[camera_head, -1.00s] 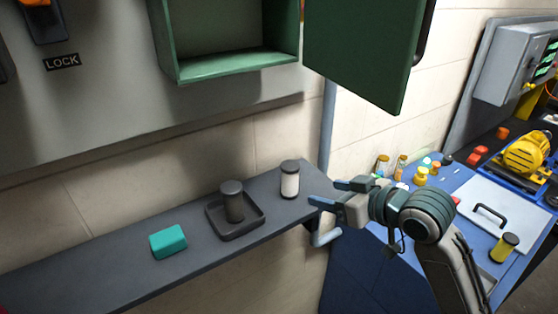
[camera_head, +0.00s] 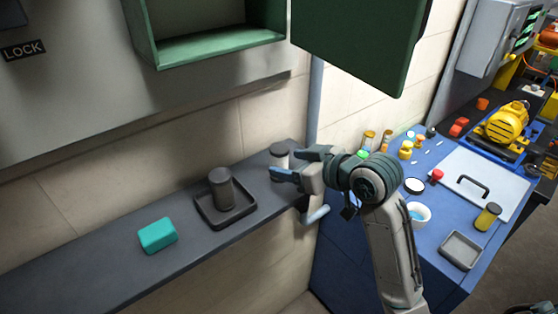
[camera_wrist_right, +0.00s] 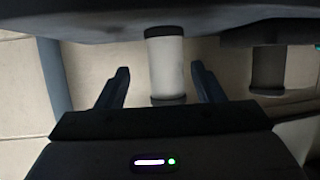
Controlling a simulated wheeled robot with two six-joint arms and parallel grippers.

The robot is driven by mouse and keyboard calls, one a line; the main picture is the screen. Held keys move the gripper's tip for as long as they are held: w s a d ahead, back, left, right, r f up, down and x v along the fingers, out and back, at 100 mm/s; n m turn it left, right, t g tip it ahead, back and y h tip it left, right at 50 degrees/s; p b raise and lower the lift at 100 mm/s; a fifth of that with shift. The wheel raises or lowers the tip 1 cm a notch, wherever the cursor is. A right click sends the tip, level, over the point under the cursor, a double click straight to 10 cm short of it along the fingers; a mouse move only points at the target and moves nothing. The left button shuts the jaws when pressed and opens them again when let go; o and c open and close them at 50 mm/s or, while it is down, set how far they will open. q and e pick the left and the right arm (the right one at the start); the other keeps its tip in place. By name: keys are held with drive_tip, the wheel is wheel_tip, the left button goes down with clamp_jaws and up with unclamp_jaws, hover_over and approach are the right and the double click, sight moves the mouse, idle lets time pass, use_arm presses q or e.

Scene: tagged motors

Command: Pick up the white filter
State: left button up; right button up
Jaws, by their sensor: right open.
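The white filter (camera_head: 279,158) is a white cylinder with dark end caps, upright near the right end of the grey shelf (camera_head: 100,272). My right gripper (camera_head: 297,164) is open at the filter, and its fingers hide part of it in the head view. In the right wrist view the filter (camera_wrist_right: 167,68) stands between the two spread fingers (camera_wrist_right: 160,82), with a gap on each side. My left gripper is not in view.
A dark tray (camera_head: 208,217) holding a dark cylinder (camera_head: 221,187) sits left of the filter. A teal block (camera_head: 158,235) lies farther left. A green cabinet with an open door (camera_head: 362,45) hangs above. A cluttered blue bench (camera_head: 440,217) stands at right.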

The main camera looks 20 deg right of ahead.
sight(274, 159)
drive_tip(key=shift+w+a+r+p, duration=0.15)
drive_tip(key=shift+w+a+p, duration=0.25)
drive_tip(key=shift+p, duration=0.15)
drive_tip(key=p+x, duration=0.1)
drive_tip(key=x, duration=0.2)
drive_tip(key=shift+w+a+r+p, duration=0.1)
drive_tip(key=shift+a+p, duration=0.3)
drive_tip(key=shift+w+a+f, duration=0.1)
drive_tip(key=shift+w+f, duration=0.15)
drive_tip(key=shift+w, duration=0.05)
drive_tip(key=shift+s, duration=0.1)
drive_tip(key=c, duration=1)
drive_tip(key=shift+c, duration=0.4)
drive_tip(key=shift+r, duration=0.1)
